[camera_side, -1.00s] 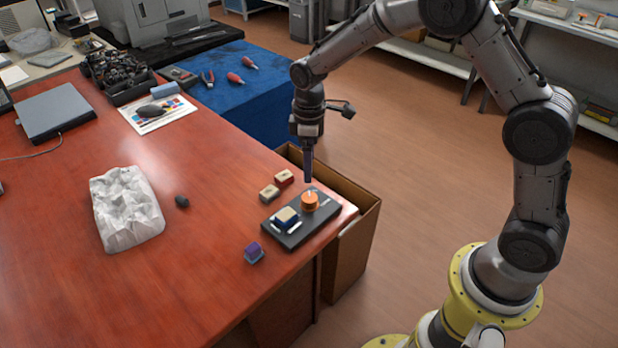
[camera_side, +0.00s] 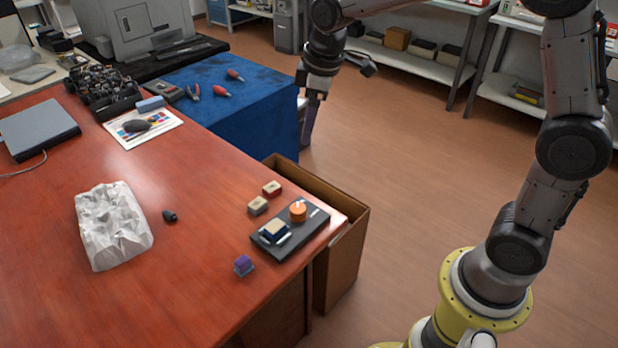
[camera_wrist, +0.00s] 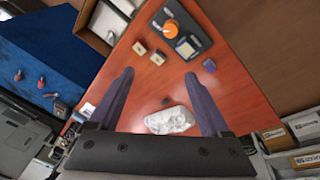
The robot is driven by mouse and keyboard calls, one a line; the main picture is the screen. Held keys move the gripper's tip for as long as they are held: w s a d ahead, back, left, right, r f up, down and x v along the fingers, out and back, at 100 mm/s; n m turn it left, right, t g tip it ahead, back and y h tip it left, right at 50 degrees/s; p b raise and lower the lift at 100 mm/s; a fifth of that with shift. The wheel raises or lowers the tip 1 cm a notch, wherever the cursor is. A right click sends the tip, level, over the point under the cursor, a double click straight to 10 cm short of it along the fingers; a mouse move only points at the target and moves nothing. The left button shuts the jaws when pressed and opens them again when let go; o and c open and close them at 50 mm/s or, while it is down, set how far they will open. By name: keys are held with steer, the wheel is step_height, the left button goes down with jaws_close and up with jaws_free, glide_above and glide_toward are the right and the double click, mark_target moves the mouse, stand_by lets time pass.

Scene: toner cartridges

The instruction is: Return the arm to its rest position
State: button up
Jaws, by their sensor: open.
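My gripper (camera_side: 309,122) hangs in the air beyond the table's right edge, beside the blue-covered stand and well above the floor. In the wrist view its two dark fingers (camera_wrist: 163,105) are spread wide with nothing between them. A red-sided block (camera_side: 272,188), a grey-sided block (camera_side: 258,205) and a purple block (camera_side: 243,265) lie near the tray. My gripper touches none of them.
An open cardboard box (camera_side: 350,250) stands against the table's right edge. A crumpled white sheet (camera_side: 112,226) and a small black piece (camera_side: 169,216) lie on the table. The blue-covered stand (camera_side: 240,115) holds hand tools.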

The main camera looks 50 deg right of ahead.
steer(key=s+d+r+m+t, duration=0.1)
steer(key=s+r, duration=0.3)
steer(key=s, duration=0.3)
steer(key=s+r+m+t, duration=0.1)
steer(key=s+r+t, duration=0.1)
steer(key=s+r, duration=0.3)
steer(key=s+f+m, duration=0.2)
steer(key=s+f, duration=0.1)
steer(key=s, duration=0.4)
steer(key=s+f+m, duration=0.3)
steer(key=s, duration=0.4)
steer(key=shift+d, duration=0.45)
